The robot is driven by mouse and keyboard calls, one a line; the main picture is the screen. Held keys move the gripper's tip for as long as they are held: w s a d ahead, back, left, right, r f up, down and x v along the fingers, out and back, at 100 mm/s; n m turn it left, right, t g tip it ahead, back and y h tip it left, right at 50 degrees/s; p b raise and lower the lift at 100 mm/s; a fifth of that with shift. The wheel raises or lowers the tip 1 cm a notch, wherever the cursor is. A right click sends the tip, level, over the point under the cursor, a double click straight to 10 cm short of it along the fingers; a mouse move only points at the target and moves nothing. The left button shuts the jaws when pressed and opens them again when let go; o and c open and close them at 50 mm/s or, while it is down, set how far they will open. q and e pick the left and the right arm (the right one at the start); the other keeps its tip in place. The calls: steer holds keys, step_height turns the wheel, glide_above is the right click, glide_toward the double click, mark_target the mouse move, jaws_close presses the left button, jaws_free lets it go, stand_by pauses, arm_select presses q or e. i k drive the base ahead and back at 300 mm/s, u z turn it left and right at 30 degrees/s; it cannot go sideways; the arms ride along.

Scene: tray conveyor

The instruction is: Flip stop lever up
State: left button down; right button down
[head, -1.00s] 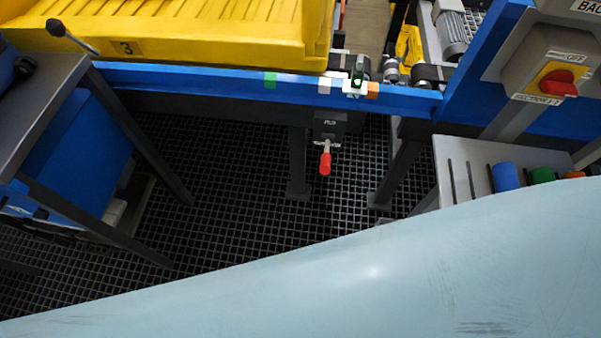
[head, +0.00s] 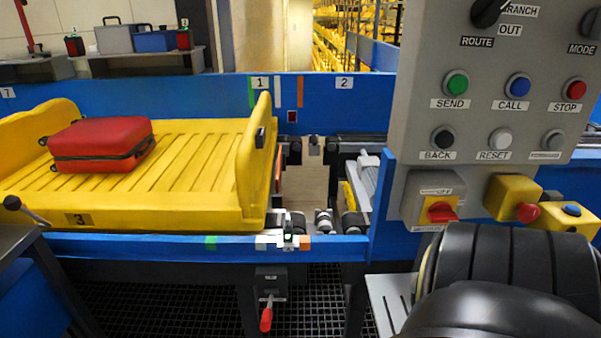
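The stop lever with a red handle (head: 266,318) hangs down from a dark bracket box (head: 270,280) under the blue front rail of the conveyor. The red handle points downward and tilts slightly left. The label on the box is too small to read surely. Neither of my grippers shows in the head view. A dark rounded part at the lower right looks like part of my own arm, with no fingers visible.
A yellow tray (head: 200,218) marked 3 carries a red suitcase (head: 100,143) on the conveyor. A grey control panel (head: 425,75) with several buttons stands at the right. A grey table (head: 18,242) edges the left. Space before the lever looks clear.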

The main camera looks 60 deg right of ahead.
mark_target(265, 321)
steer(key=k, duration=0.35)
steer(key=z, duration=0.95)
